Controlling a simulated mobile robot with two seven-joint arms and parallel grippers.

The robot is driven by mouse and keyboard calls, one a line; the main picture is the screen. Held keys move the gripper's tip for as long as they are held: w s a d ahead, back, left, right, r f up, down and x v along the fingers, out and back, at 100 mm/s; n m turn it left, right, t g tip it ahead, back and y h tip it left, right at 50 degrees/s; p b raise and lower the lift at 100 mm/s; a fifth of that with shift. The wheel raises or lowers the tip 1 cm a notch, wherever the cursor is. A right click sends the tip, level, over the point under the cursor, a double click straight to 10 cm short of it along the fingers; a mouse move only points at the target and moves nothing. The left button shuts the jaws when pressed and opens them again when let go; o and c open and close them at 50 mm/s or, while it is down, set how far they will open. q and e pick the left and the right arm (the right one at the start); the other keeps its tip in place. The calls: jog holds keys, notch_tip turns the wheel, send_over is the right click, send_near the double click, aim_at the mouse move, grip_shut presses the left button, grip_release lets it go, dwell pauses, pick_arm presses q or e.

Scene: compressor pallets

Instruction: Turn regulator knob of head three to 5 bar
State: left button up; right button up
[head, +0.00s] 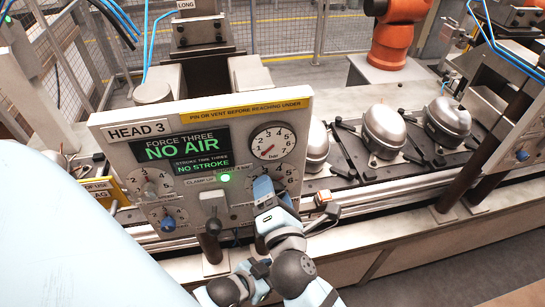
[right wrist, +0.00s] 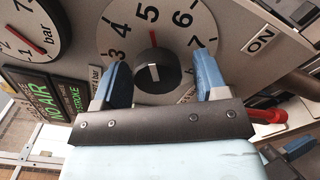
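The HEAD 3 panel (head: 130,133) stands in the middle of the head view. Its display (head: 185,147) reads FORCE THREE NO AIR, and the bar gauge (head: 272,142) above my gripper has its red needle at the low end. The regulator knob (right wrist: 157,72) is black, on a white dial (right wrist: 180,28) numbered about 3 to 7. A red mark shows just under the 5, and the white bar on the knob points roughly toward it. My right gripper (right wrist: 161,66) is open, blue fingers either side of the knob with visible gaps.
A clamp lever (head: 212,210) and a lit green lamp (head: 225,178) sit left of my gripper. Silver compressors (head: 384,130) stand on the line to the right. A red part (right wrist: 265,115) shows right in the wrist view.

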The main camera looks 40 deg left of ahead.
jog(key=b+v, duration=0.1)
jog(key=v, duration=0.6)
jog(key=shift+s+d+b, duration=0.15)
jog(key=shift+d+b, duration=0.05)
jog(key=shift+b, duration=0.15)
